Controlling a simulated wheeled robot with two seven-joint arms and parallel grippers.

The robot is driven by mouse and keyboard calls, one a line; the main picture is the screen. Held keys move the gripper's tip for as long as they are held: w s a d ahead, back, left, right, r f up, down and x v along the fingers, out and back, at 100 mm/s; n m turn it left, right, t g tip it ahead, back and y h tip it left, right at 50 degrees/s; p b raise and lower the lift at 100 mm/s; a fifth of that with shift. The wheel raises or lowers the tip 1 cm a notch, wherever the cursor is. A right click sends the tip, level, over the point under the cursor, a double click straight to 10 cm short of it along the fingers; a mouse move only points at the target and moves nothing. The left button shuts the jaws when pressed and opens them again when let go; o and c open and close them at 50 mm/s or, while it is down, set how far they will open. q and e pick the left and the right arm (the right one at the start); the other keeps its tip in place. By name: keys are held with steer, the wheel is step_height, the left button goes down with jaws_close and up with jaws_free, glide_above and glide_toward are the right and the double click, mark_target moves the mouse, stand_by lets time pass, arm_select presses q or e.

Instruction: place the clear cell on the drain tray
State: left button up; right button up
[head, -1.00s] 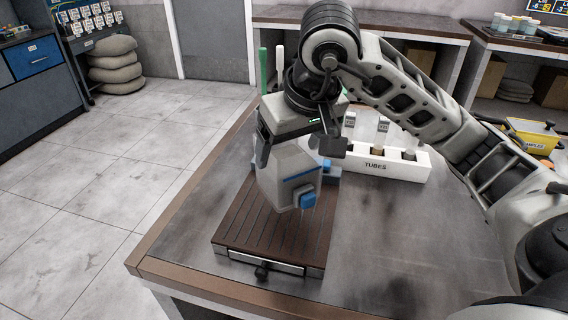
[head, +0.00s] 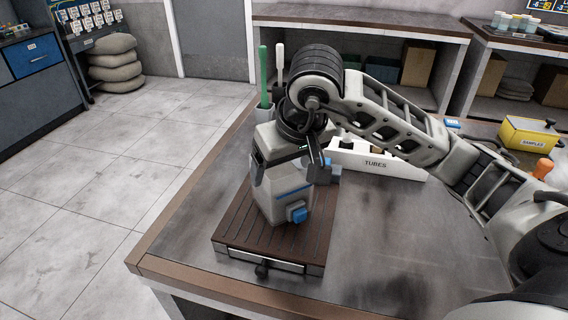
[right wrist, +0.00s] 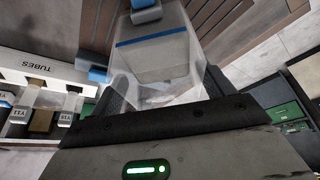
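The clear cell (head: 278,203) is a see-through box with a blue line and a blue block low on its front. It stands about upright over the middle of the brown slatted drain tray (head: 236,226); its base looks to be on or just above the slats. My right gripper (head: 290,168) comes down from above with its fingers at the cell's upper sides. In the right wrist view the cell (right wrist: 160,60) sits between the two dark fingers, which look shut on it. My left gripper is not in view.
A white TUBES rack (head: 400,171) stands behind the tray, partly hidden by my right arm. A holder with green and white handles (head: 264,80) is at the back left. A yellow SAMPLES box (head: 528,134) is at right. The bench right of the tray is clear.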

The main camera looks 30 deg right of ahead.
steer(key=o, duration=0.3)
steer(key=shift+r, duration=0.1)
steer(key=p+v, duration=0.2)
steer(key=v, duration=1)
steer(key=shift+r+p, duration=0.15)
steer(key=shift+p, duration=0.15)
